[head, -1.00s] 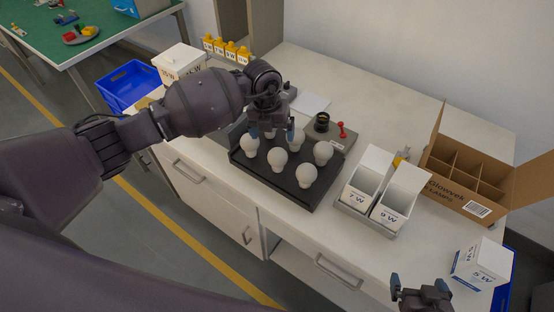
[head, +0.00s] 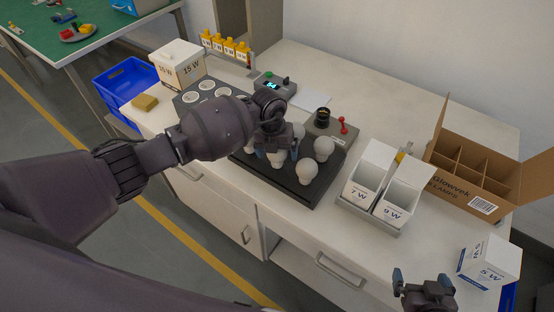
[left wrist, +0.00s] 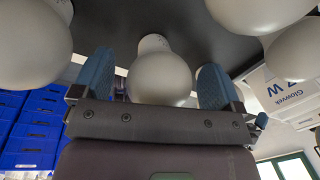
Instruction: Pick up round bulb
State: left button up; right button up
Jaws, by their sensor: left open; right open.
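Several white round bulbs, one of them a front bulb (head: 307,172), stand on a black tray (head: 318,190) on the bench. My left gripper (head: 275,152) is low over the tray, pointing down, and partly hides the bulbs there. In the left wrist view, its two blue fingers (left wrist: 155,82) are open, with one round bulb (left wrist: 160,78) between them and a gap on each side. Other bulbs (left wrist: 32,45) crowd around the fingers. My right gripper (head: 422,280) is open and empty over the front right of the bench.
Right of the tray stand 7 W and 9 W boxes (head: 364,193), an open divided carton (head: 470,185) and a 5 W box (head: 490,262). Behind the tray are a tester with a red lever (head: 343,126) and a device with a lit display (head: 272,86). A sponge (head: 145,102) lies at left.

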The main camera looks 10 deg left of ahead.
pick_arm(q)
jog(key=shift+f, duration=0.15)
jog(key=c, duration=1.1)
